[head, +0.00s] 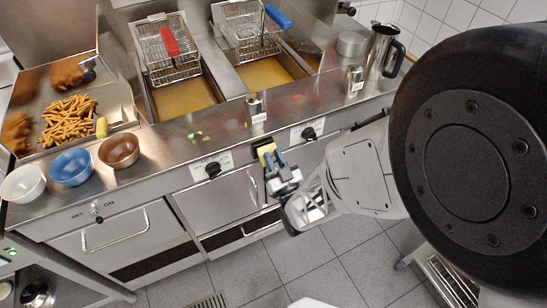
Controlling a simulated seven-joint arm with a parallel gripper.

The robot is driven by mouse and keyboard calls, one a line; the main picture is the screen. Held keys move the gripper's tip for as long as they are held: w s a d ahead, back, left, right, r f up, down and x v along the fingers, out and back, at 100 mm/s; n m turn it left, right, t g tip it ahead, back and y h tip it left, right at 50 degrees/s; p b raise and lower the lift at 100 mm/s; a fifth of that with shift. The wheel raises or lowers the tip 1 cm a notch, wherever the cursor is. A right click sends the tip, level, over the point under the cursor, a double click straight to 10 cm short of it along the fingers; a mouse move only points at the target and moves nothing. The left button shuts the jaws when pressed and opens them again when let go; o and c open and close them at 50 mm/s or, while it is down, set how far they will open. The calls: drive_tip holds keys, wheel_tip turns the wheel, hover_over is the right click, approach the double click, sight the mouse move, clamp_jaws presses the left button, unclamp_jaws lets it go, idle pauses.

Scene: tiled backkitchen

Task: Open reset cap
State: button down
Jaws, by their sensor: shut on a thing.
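A small yellow piece (265,150), which appears to be the reset cap, sits at the front panel of the fryer counter, between two black knobs. My gripper (272,161) reaches it from the lower right, with its bluish fingers against the yellow piece. The gripper is shut on it. The fingers hide part of the piece, and I cannot tell how far it is raised from the panel.
Black knobs (213,169) and (308,133) flank the gripper. Fryer doors (216,205) lie below. Three bowls, white (23,183), blue (71,166) and brown (119,150), stand on the counter. A salt shaker (255,108) stands close above the gripper.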

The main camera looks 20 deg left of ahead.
sight(263, 137)
drive_tip(key=shift+r, duration=0.1)
drive_tip(key=shift+w+a+r+g+h, duration=0.15)
drive_tip(key=shift+r+g+h, duration=0.75)
drive_tip(key=shift+g+h, duration=0.3)
drive_tip(key=shift+w+a+r+g+h, duration=0.2)
drive_tip(key=shift+r+g+h, duration=0.25)
drive_tip(key=shift+g+h, duration=0.2)
drive_tip(key=shift+w+a+r+g+h, duration=0.2)
drive_tip(key=shift+r+g+h, duration=0.2)
drive_tip(key=shift+g+h, duration=0.25)
drive_tip(key=c, duration=1)
unclamp_jaws()
drive_tip(key=shift+s+d, duration=0.1)
drive_tip(key=shift+v, duration=3.75)
drive_tip(key=shift+r, duration=0.15)
